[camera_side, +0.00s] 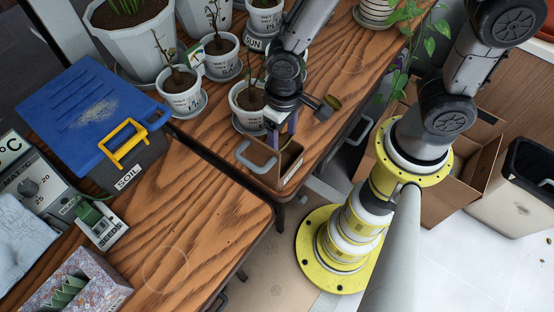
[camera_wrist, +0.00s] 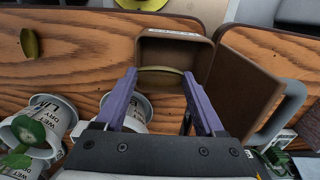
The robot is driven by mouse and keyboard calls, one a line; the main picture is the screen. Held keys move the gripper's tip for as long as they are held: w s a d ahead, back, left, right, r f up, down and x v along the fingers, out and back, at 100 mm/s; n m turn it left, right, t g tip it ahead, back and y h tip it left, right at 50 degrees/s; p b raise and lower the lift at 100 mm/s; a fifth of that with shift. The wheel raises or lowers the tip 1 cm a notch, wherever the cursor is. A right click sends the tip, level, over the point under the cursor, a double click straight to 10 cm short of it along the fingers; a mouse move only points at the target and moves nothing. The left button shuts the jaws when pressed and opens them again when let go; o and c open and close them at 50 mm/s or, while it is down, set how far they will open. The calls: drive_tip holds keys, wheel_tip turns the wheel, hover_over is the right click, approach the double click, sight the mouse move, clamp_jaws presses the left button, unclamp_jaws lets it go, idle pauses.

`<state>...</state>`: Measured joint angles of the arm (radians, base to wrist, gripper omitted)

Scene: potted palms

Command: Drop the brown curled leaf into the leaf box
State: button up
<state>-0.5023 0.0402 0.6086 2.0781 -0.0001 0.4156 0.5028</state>
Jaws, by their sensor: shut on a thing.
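My gripper (camera_wrist: 162,75) points down over the leaf box (camera_wrist: 144,46), its purple fingers shut on a thin, curved brown leaf (camera_wrist: 160,69). In the wrist view the leaf spans between the fingertips, in front of the box's open inside. I cannot tell how far above the box floor it is. The box is brown and open, with a pale label on its rim; its lid (camera_wrist: 243,85) with a grey handle is swung aside. In the side view the gripper (camera_side: 281,137) is at the box (camera_side: 289,172), near the table edge, and the fingers hide the leaf.
Another olive-brown leaf (camera_side: 333,101) lies on the bare wood beyond the gripper; it also shows in the wrist view (camera_wrist: 29,42). Several white labelled pots with seedlings, such as this one (camera_side: 182,92), stand close by. A blue-lidded soil bin (camera_side: 95,105) is at the left.

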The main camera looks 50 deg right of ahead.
drive_tip(key=shift+f, duration=0.75)
drive_tip(key=o, duration=1.3)
wheel_tip(320, 180, up, 14)
drive_tip(key=shift+f, duration=0.1)
